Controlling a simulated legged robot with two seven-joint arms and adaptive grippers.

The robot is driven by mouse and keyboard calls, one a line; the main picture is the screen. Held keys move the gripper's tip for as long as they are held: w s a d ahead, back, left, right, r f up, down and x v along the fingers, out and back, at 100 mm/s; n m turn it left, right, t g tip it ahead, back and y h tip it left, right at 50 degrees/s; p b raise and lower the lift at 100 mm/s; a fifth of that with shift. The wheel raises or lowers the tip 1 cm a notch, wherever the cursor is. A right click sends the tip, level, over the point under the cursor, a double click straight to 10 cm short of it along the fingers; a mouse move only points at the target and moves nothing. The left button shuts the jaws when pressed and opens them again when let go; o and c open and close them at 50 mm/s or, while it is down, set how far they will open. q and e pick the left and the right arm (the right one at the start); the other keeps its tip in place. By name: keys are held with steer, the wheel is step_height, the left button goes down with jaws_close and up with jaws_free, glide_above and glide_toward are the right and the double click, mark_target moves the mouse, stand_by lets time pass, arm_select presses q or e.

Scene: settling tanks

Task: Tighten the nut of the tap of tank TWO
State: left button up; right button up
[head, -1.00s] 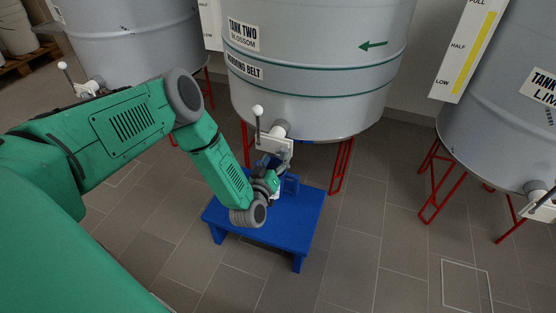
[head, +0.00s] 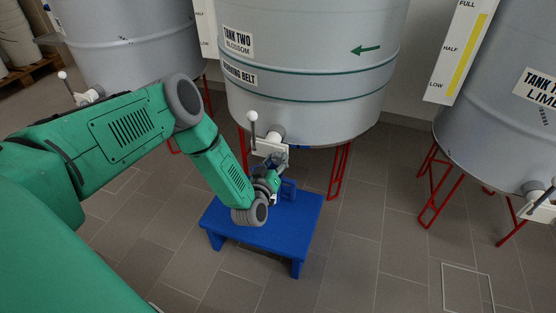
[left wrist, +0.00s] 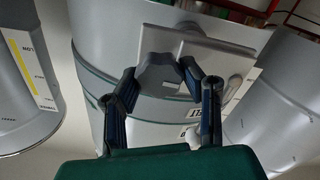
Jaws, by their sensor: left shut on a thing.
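Tank TWO (head: 310,110) is a grey drum labelled TANK TWO BLOSSOM, at the top centre of the head view. Its tap (head: 268,148) sticks out low on the front, with a white ball-ended lever (head: 252,124) standing up. My left gripper (head: 274,174) is right below the tap. In the left wrist view the grey faceted nut (left wrist: 160,76) sits between the blue-padded fingers of my left gripper (left wrist: 158,84), which is shut on it. The tap's plate (left wrist: 205,47) is behind the nut. The fingers partly hide the nut. My right gripper is out of view.
A blue stool (head: 265,228) stands on the tiled floor under the tap. Red tank legs (head: 340,168) stand behind it. Other tanks stand at the left (head: 140,60) and the right (head: 490,130). The floor at the front right is clear.

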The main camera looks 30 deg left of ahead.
arm_select(q)
steer(key=shift+s+f+m+p, duration=0.15)
steer(key=shift+m+p, duration=0.35)
steer(key=shift+m, duration=0.3)
steer(key=m+p, duration=0.1)
steer(key=m, duration=0.2)
steer(key=shift+d+m, duration=0.15)
steer(key=shift+m, duration=0.15)
steer(key=m+p, duration=0.1)
steer(key=m, duration=0.3)
steer(key=shift+s+p, duration=0.1)
steer(key=shift+p, duration=0.25)
steer(key=m, duration=0.4)
steer(key=shift+d+f, duration=0.1)
steer(key=shift+f+m, duration=0.1)
steer(key=shift+m, duration=2.1)
steer(key=o, duration=1.1)
steer(key=shift+o, duration=0.2)
